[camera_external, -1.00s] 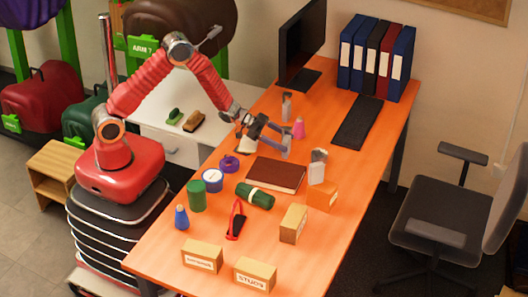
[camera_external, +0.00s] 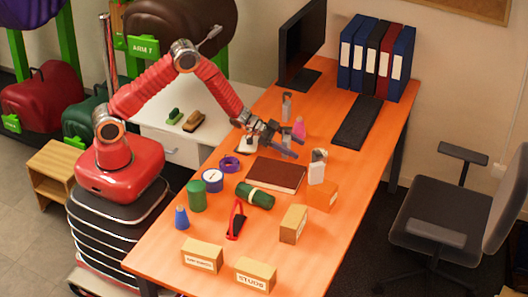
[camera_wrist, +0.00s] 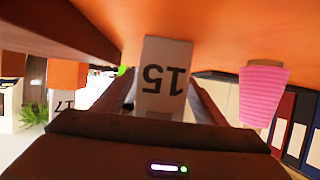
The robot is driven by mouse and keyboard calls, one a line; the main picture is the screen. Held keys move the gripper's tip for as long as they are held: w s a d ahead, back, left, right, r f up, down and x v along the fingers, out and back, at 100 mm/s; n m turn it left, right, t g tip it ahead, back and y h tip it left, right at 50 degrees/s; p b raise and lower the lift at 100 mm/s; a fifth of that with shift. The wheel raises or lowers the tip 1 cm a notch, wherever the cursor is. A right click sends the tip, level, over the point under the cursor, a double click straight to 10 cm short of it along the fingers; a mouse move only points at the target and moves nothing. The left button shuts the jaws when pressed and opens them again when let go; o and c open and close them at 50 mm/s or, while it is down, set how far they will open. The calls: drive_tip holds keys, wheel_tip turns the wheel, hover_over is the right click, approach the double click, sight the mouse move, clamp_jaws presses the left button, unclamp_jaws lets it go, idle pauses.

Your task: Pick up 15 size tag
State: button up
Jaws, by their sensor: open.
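The 15 size tag (camera_wrist: 164,75) is a white block with a black "15", upside down in the wrist view. It stands in the middle, between my two dark fingers, which are apart. I cannot tell whether either finger touches it. In the external view my gripper (camera_external: 293,146) is open, low over the orange table just beyond the brown book. I cannot make the 15 tag out there; my gripper seems to cover it. A white tag reading "17" (camera_wrist: 63,101) shows at the left of the wrist view.
A pink ribbed object (camera_wrist: 262,95) stands close beside my gripper, also in the external view (camera_external: 299,128). A brown book (camera_external: 275,175), an orange box (camera_external: 322,196) and a pale upright object (camera_external: 317,170) are near. The keyboard (camera_external: 356,122) lies farther right.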

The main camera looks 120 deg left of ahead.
drive_tip(key=shift+c, duration=0.5)
drive_tip(key=c, duration=1.1)
